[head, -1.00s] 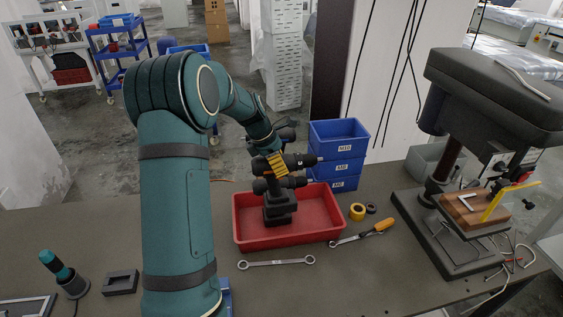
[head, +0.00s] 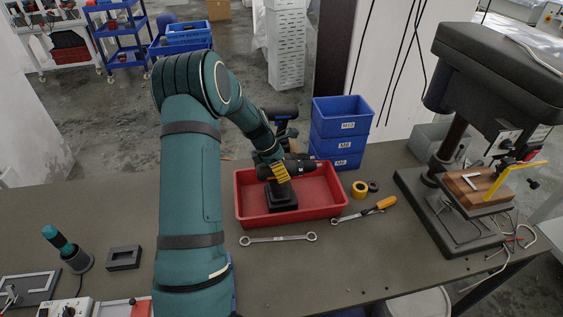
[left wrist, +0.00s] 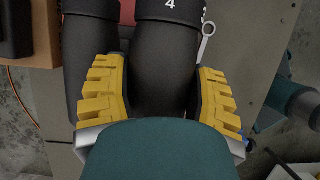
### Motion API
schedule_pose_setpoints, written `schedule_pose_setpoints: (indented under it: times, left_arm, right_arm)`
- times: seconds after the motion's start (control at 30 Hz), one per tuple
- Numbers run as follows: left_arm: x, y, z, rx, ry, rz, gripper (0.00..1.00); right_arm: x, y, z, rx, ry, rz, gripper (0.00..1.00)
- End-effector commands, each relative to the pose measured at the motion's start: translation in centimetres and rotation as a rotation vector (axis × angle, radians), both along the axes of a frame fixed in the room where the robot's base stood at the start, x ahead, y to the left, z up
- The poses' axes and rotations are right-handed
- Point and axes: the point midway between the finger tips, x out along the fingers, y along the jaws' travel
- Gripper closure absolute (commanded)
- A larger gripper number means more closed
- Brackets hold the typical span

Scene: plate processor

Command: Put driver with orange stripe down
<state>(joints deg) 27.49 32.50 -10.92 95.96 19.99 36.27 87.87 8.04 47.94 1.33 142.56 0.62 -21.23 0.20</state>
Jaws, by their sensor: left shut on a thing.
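My left gripper (head: 281,172) has yellow fingers shut around the dark body of a driver (head: 301,164), low over the red tray (head: 246,215). An orange patch shows at the driver's rear, by the fingers, and its front points right. A dark battery foot (head: 283,198) shows below, inside the tray; I cannot tell whether the held driver touches the floor. In the left wrist view, the black body (left wrist: 165,60) lies between both fingers, with a second dark body (left wrist: 88,60) beside it.
A wrench (head: 278,239) lies in front of the tray. An orange-handled tool (head: 384,204) and a yellow tape roll (head: 359,188) lie right of it. Blue bins (head: 340,116) stand behind; a drill press (head: 446,168) stands far right. The bench front left is partly clear.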

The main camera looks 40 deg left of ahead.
Motion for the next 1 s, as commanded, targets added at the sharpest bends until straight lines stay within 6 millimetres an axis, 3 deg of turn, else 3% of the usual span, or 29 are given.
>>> schedule_pose_setpoints:
  times: [0.8, 0.83, 0.9, 1.0]
  left_arm:
    - [0.1, 0.0, -1.3, 0.0, -0.004, 0.002, 0.83]
    - [0.0, 0.0, -1.5, -0.001, 0.001, 0.001, 0.3]
    - [-0.1, 0.0, -1.5, -0.001, 0.002, 0.001, 0.1]
    - [0.0, 0.0, -1.5, 0.0, 0.001, 0.002, 0.1]
  right_arm:
    - [0.0, 0.0, -0.6, -0.001, 0.0, 0.0, 1.0]
    - [0.0, 0.0, -0.6, -0.001, 0.0, 0.0, 1.0]
    - [0.0, 0.0, -0.6, -0.001, 0.0, 0.0, 1.0]
    - [0.0, 0.0, -0.6, -0.001, 0.0, 0.0, 1.0]
